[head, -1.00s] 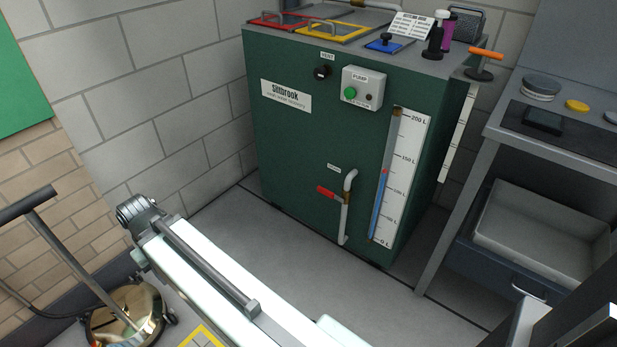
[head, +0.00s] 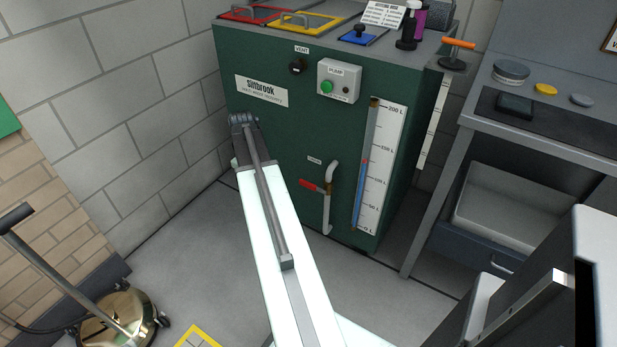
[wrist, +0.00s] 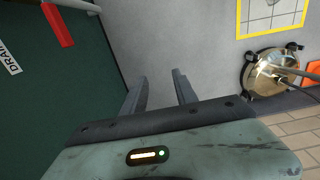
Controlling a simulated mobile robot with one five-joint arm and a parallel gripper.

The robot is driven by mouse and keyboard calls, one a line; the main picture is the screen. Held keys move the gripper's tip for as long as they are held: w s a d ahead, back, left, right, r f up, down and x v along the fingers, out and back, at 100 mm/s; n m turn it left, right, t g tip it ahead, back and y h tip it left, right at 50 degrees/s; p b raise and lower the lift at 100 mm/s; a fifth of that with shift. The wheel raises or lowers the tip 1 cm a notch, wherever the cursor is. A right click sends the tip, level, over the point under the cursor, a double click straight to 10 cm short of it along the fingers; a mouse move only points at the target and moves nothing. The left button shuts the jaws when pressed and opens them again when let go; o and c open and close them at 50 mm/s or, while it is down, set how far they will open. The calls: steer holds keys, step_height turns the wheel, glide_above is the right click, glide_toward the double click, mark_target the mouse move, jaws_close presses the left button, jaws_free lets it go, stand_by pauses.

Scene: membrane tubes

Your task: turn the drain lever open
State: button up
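The drain lever (head: 311,185) has a red handle and sits on a pale drain pipe (head: 328,203) low on the front of the green tank (head: 273,140). In the head view the handle points left, tilted slightly up. In the wrist view the red handle (wrist: 58,25) is at the upper left, beside the DRAIN label (wrist: 9,57). My gripper (wrist: 160,84) is open and empty, its two fingers apart over bare floor, to the right of the lever and not touching it. In the head view my arm hides the gripper.
A vertical level gauge (head: 380,168) stands right of the drain pipe. A workbench (head: 540,138) with a shelf tray is at the right. A brass-coloured wheeled floor machine (head: 118,318) stands lower left, near a yellow floor marking (head: 190,338). Floor before the tank is clear.

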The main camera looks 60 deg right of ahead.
steer(key=r, duration=0.1)
glide_above(307, 182)
steer(key=shift+s+p, duration=0.1)
steer(key=shift+p, duration=0.2)
step_height(307, 182, down, 8)
steer(key=b, duration=0.8)
steer(key=shift+r, duration=0.1)
jaws_close()
